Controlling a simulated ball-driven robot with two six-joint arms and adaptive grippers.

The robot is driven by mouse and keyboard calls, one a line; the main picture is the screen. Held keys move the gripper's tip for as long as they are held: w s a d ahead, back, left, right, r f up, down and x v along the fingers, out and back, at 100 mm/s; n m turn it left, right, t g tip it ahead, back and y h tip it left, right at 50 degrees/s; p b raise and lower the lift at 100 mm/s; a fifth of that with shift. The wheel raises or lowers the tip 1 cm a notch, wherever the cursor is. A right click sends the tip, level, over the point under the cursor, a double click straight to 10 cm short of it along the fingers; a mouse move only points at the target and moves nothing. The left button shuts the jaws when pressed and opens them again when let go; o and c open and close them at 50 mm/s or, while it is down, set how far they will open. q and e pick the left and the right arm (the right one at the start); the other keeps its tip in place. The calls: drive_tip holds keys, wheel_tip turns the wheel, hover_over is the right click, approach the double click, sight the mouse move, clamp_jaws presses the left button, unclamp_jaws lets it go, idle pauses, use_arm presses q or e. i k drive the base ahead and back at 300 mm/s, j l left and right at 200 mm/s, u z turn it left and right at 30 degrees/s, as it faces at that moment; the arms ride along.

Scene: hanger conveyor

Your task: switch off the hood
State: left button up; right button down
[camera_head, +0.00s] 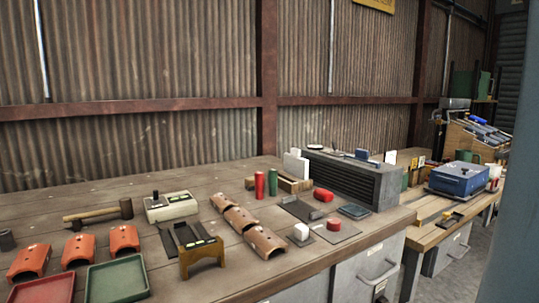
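No thing in view is plainly a hood. A dark grey box with a slatted front (350,178) stands at the back right of the near wooden bench and may be the hood. Small items lie on its top, too small to tell whether one is a switch. I cannot tell whether the box is on or off. A cream box (171,207) with a dark knob or lever on top stands left of the middle of the bench. Neither of my grippers is in view.
The near bench (142,180) holds a mallet (98,212), curved orange tiles (124,240), a green tray (117,281), and red and green cylinders (259,185). A second bench at right bears a blue box (459,177). A blue-grey upright covers the right edge.

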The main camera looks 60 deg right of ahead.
sight(334, 146)
drive_tip(key=z, duration=2.25)
